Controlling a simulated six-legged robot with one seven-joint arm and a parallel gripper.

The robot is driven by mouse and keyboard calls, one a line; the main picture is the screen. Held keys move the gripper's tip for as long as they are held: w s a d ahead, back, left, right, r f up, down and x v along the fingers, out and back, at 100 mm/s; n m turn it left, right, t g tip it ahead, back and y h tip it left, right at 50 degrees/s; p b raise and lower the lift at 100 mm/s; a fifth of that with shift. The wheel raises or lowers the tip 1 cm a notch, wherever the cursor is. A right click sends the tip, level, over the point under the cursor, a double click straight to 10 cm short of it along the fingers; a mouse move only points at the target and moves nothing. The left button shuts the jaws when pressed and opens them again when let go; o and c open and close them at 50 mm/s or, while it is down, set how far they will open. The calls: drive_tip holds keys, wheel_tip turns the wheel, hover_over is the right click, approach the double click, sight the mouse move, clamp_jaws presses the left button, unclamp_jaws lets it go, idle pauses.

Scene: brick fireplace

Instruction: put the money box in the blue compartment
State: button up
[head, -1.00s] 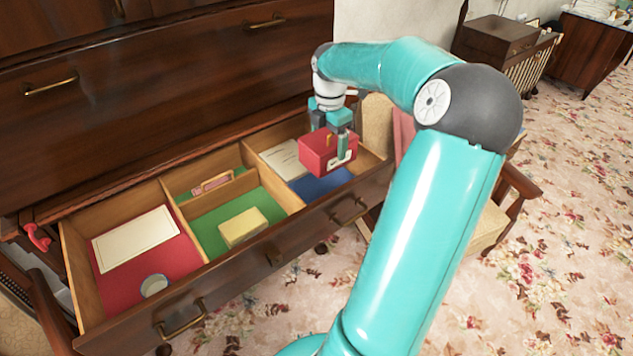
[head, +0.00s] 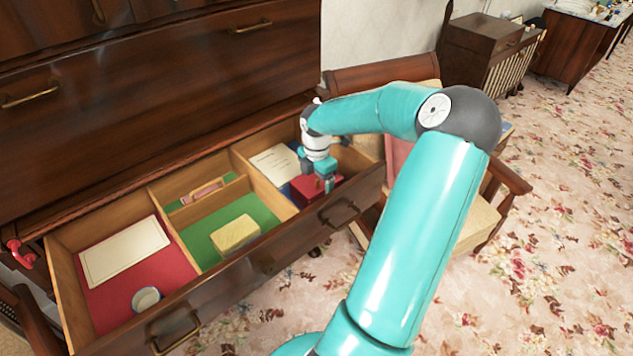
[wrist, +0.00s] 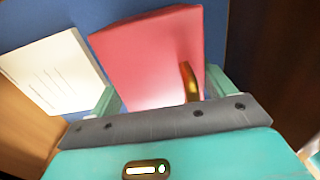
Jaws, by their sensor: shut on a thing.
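The money box is a red box with a brass-coloured handle. In the head view the money box (head: 308,190) is low in the right, blue-floored compartment of the open drawer. The blue compartment (head: 287,190) shows only a little of its floor there; more blue lies around the box in the wrist view (wrist: 120,12). My gripper (head: 325,180) is above the box, with its fingers on either side. In the wrist view the money box (wrist: 150,55) is between the fingers of my gripper (wrist: 160,95). Whether the box touches the floor cannot be told.
A white paper (head: 275,165) lies in the blue compartment beside the box. The green compartment (head: 265,212) holds a yellow block (head: 235,234). A chair (head: 470,228) stands right of the drawer.

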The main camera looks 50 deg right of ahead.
drive_tip(key=shift+f, duration=0.25)
drive_tip(key=o, duration=1.2)
drive_tip(key=shift+c, duration=0.2)
drive_tip(key=shift+d, duration=0.1)
